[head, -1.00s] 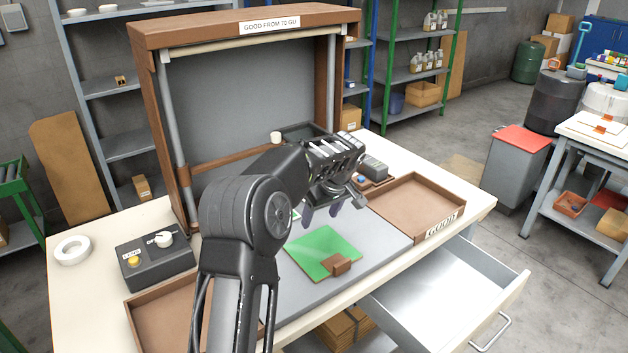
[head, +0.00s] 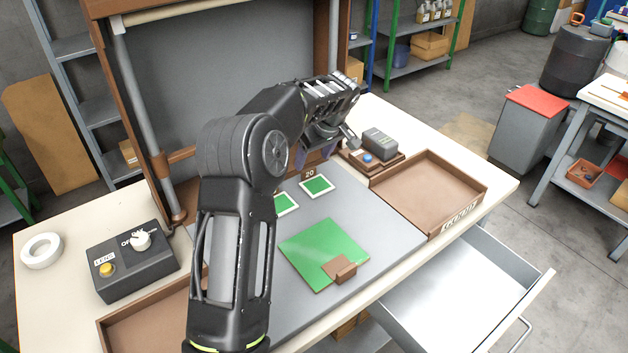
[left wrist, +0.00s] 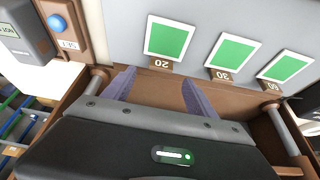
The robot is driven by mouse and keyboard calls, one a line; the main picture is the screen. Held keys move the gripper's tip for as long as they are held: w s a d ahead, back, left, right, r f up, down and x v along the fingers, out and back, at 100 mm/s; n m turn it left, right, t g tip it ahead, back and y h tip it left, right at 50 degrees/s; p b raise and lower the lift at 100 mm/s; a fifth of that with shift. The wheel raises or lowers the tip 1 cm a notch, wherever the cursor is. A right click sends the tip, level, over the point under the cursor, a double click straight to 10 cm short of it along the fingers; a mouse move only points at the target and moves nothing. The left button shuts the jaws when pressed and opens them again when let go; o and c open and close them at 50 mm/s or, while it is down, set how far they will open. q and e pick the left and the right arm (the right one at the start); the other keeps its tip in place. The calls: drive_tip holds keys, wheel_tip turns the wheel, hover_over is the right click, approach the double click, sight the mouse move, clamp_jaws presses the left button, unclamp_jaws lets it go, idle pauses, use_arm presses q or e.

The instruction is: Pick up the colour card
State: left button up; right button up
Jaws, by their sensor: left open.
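The colour card is probably the large flat green square (head: 318,250) with a brown block (head: 340,268) at its near edge, lying on the grey work surface in the head view. Smaller white-bordered green swatches lie behind it; the left wrist view shows swatches by tags 20 (left wrist: 168,40), 30 (left wrist: 232,55) and 60 (left wrist: 287,66). My left gripper (left wrist: 160,95) is open and empty, its two purple-grey fingers apart near the 20 swatch. In the head view, my arm partly hides the swatches and gripper. The large green square is not recognisable in the wrist view.
A grey box (head: 380,143) and a blue button (head: 367,158) stand at the back right. A brown tray (head: 425,190) lies right, above an open drawer (head: 455,290). A black control box (head: 135,262) and white tape roll (head: 42,250) are left. A tall wooden frame stands behind.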

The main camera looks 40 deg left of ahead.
sight(309, 169)
use_arm(q)
drive_tip(key=shift+w+a+f, duration=0.1)
drive_tip(key=shift+a+f, duration=0.15)
drive_tip(key=shift+f, duration=0.35)
drive_tip(key=shift+a+f+p, duration=0.25)
drive_tip(key=shift+f+p, duration=0.25)
drive_tip(key=p+x, duration=0.1)
drive_tip(key=x, duration=0.2)
drive_tip(key=shift+a+f, duration=0.1)
drive_tip(key=shift+f, duration=0.15)
drive_tip(key=shift+w+a+f, duration=0.1)
drive_tip(key=shift+f, duration=0.15)
drive_tip(key=c, duration=1.4)
drive_tip(key=shift+r, duration=0.1)
